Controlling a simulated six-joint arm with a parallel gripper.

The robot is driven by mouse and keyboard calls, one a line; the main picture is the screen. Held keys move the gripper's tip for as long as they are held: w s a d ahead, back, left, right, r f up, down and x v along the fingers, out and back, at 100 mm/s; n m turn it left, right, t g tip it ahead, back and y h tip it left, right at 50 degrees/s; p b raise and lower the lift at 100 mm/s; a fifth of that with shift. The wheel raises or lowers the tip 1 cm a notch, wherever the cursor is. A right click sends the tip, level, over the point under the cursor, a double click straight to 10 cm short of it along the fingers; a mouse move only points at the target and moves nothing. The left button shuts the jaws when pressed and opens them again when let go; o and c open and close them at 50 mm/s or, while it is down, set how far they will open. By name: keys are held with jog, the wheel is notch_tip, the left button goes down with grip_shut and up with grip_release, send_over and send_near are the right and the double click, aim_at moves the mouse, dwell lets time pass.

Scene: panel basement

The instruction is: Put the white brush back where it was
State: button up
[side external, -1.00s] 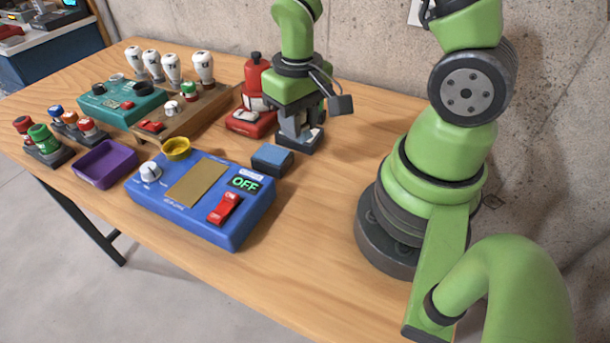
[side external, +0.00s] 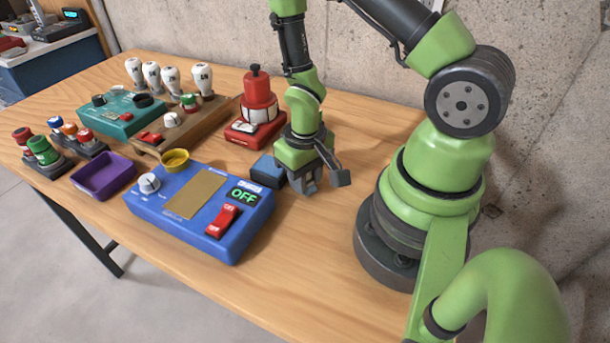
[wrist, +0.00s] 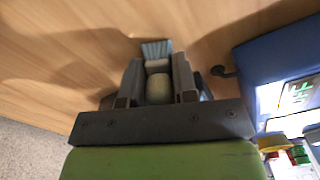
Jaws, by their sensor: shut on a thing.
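My gripper (side external: 308,188) is low over the table, just right of a small dark block with a blue top (side external: 267,170). In the wrist view my gripper (wrist: 158,63) is shut on a pale, off-white piece, which I take to be the white brush (wrist: 158,90). A bluish, ribbed patch shows just beyond the fingertips; I cannot tell whether it is the bristles. In the side view the brush is hidden by my gripper. Whether it touches the table cannot be told.
A blue panel box (side external: 200,205) with a red switch and a lit OFF sign stands left of my gripper. A red and white device (side external: 257,105) stands behind. A purple tray (side external: 103,176) and a yellow ring (side external: 176,160) are further left. The front right table is clear.

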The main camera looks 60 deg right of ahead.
jog(key=shift+f, duration=0.15)
jog(key=o, duration=1)
jog(key=shift+c, duration=0.2)
notch_tip(320, 180, up, 13)
jog(key=shift+f, duration=0.2)
jog(key=s+a+r+t+y, duration=0.1)
jog(key=s+a+r+t, duration=0.2)
jog(key=r, duration=0.6)
jog(key=s+a+r+t+y, duration=0.1)
jog(key=s+a+r+t, duration=0.2)
jog(key=r, duration=0.6)
jog(key=shift+a+n+t, duration=0.25)
jog(key=shift+n+t, duration=0.05)
jog(key=shift+t, duration=0.3)
